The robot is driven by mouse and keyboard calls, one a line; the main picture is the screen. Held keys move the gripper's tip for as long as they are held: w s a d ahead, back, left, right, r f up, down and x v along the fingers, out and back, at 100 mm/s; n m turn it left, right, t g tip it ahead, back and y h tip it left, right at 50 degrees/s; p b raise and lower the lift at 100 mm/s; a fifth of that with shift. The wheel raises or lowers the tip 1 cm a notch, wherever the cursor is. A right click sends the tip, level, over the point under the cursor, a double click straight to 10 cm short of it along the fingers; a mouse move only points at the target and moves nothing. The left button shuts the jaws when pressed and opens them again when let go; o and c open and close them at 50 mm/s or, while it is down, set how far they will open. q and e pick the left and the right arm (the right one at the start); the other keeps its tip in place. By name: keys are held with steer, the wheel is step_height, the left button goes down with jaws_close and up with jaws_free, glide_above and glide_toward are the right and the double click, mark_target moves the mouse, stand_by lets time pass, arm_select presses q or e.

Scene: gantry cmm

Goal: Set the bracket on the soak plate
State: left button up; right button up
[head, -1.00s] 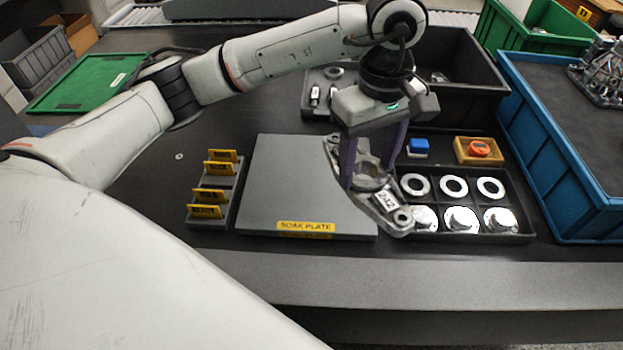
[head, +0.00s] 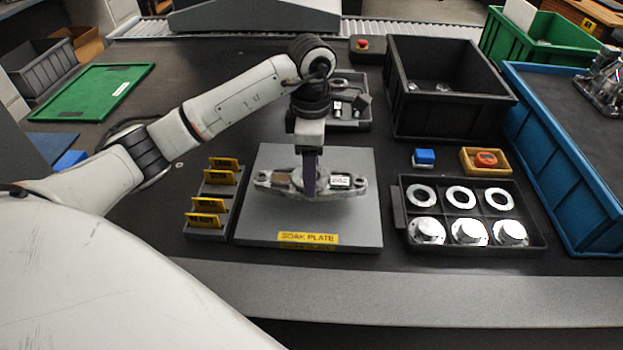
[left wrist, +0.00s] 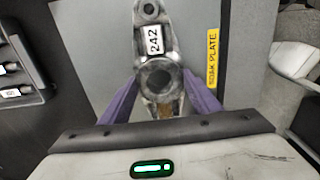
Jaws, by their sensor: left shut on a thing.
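The grey metal bracket (head: 283,181) with a white 242 label is at the soak plate (head: 262,222), a flat grey slab with a yellow label. The bracket lies roughly level, left to right, over the plate's middle; I cannot tell whether it touches the plate. My left gripper (head: 309,188) points down and is shut on the bracket's central ring. In the left wrist view, the purple fingers (left wrist: 162,100) grip both sides of the bracket (left wrist: 158,78), with the plate (left wrist: 102,40) behind it. My right gripper is not in view.
A rack of yellow tags (head: 211,205) stands left of the plate. A black tray (head: 533,236) of rings and shiny domed parts is to its right, with a blue block (head: 424,157) behind. A black bin (head: 450,110) and a blue bin (head: 575,165) stand further right.

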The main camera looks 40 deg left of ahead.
arm_select(q)
steer(key=shift+f, duration=1.5)
steer(key=shift+f, duration=0.2)
steer(key=o, duration=1.5)
steer(key=shift+r, duration=0.1)
step_height(320, 180, up, 12)
steer(key=shift+r, duration=0.1)
